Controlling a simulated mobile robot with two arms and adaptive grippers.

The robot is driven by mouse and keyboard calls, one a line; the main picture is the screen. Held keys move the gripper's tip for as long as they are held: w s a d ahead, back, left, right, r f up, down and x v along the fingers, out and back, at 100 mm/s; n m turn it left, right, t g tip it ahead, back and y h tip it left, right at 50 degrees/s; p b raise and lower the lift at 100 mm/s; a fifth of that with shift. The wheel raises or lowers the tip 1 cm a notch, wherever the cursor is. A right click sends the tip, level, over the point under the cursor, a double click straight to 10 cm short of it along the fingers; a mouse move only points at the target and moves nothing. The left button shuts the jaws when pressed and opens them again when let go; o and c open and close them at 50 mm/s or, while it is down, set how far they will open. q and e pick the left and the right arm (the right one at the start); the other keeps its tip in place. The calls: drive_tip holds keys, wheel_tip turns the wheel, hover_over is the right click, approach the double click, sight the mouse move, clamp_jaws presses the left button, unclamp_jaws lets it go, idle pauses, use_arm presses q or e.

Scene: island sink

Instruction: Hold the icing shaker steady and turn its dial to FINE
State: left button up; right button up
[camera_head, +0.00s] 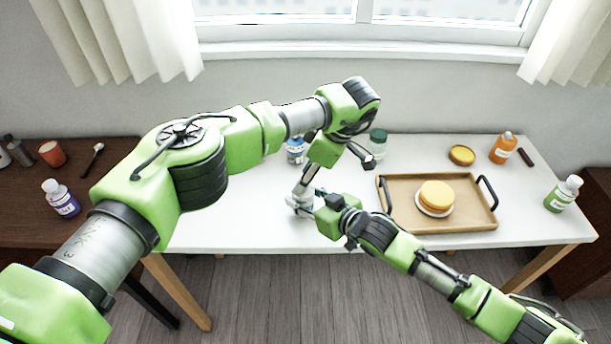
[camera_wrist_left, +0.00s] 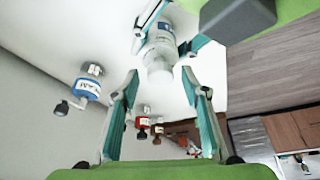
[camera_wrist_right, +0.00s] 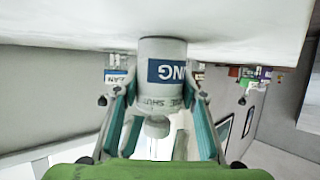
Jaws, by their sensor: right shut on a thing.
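The icing shaker (camera_head: 298,205) stands on the white table, a pale cylinder with a blue label. In the right wrist view the shaker (camera_wrist_right: 162,62) appears upside down, with part of the label, SHUT lettering and a small knob on its top. My right gripper (camera_wrist_right: 157,94) is shut on its body from the side; its teal fingers also show in the left wrist view. My left gripper (camera_wrist_left: 160,76) is open above the shaker, pointing down, with the pale top (camera_wrist_left: 158,72) between and just beyond its fingertips. The dial's exact setting cannot be read.
A blue-labelled container (camera_head: 295,151) and a green-lidded jar (camera_head: 378,140) stand behind the shaker. A wooden tray (camera_head: 399,190) with a cake (camera_head: 436,195) is at right. Orange (camera_head: 502,147) and green (camera_head: 563,193) bottles stand farther right. The table's front edge is close to the shaker.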

use_arm(q)
drive_tip(key=v, duration=1.2)
use_arm(e)
drive_tip(key=o, duration=1.3)
drive_tip(key=shift+s+d, duration=0.1)
